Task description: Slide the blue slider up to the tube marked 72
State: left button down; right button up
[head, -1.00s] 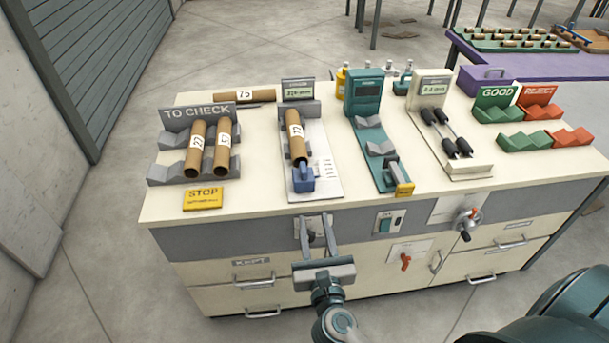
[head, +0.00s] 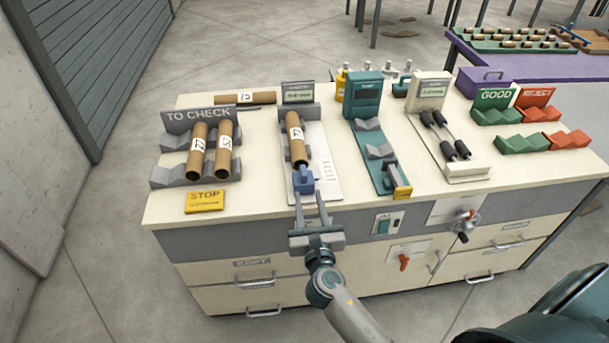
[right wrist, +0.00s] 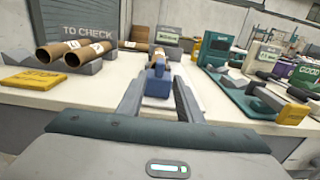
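The blue slider (head: 303,183) sits at the near part of the white measuring plate (head: 328,190). A brown cardboard tube (head: 295,138) with a white label lies lengthwise on this plate; its number is too small to read surely. The slider is just at the tube's near end; I cannot tell whether they touch. My left gripper is not in view.
Two labelled tubes lie in the TO CHECK rack (head: 170,180) at left, with a yellow STOP sign (head: 205,201) in front. A teal gauge (head: 380,150) stands close right of the plate. Another tube (head: 245,98) lies at the back. The counter's front edge is under my gripper.

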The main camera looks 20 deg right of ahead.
aim_at(305, 179)
jog(key=p+x, duration=0.1)
jog(key=x, duration=0.7)
jog(key=shift+w, duration=0.25)
grip_shut()
